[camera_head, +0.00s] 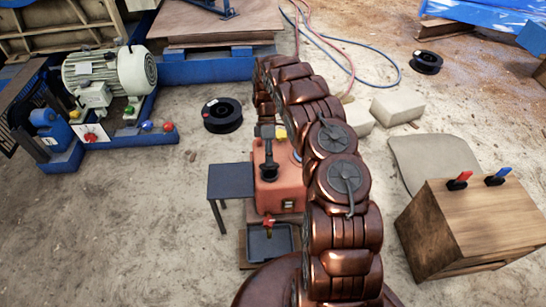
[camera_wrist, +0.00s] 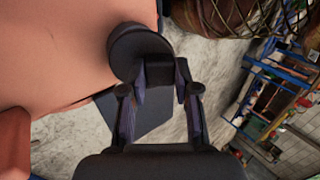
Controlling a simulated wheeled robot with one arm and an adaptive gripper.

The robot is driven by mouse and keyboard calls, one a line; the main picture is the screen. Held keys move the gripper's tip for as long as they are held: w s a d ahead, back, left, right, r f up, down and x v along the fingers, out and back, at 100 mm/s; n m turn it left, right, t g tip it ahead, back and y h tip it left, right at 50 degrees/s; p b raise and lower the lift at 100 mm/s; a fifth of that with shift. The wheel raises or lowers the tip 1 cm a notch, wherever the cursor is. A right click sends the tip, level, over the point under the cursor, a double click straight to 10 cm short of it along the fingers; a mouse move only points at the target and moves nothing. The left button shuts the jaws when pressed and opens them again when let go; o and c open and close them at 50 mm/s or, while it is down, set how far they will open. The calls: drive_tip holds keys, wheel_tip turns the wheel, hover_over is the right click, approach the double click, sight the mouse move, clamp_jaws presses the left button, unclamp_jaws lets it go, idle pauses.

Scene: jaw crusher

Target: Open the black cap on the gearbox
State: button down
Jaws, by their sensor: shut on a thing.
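The gearbox (camera_head: 283,192) is an orange-red box near the middle of the head view, partly behind my arm. Its painted side fills the left of the wrist view (camera_wrist: 50,55). In the wrist view the cap (camera_wrist: 132,48) is a round black disc with a dark block-like part extending to the right. My gripper (camera_wrist: 162,80) has its two fingers on either side of that block, closed on it.
A small dark grey table (camera_head: 231,181) stands left of the gearbox. A black tray (camera_head: 270,241) with a red valve handle (camera_head: 268,222) above it is in front. A wooden box (camera_head: 470,222) with red and blue handles stands right. Open floor lies left.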

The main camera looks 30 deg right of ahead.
drive_tip(key=shift+w+d+g, duration=0.1)
drive_tip(key=shift+g, duration=0.2)
drive_tip(key=shift+w+r, duration=0.1)
drive_tip(key=shift+w, duration=0.05)
idle(0.5)
drive_tip(key=c, duration=0.8)
unclamp_jaws()
drive_tip(key=shift+c, duration=0.2)
drive_tip(key=shift+r, duration=0.15)
wheel_tip(320, 180, up, 10)
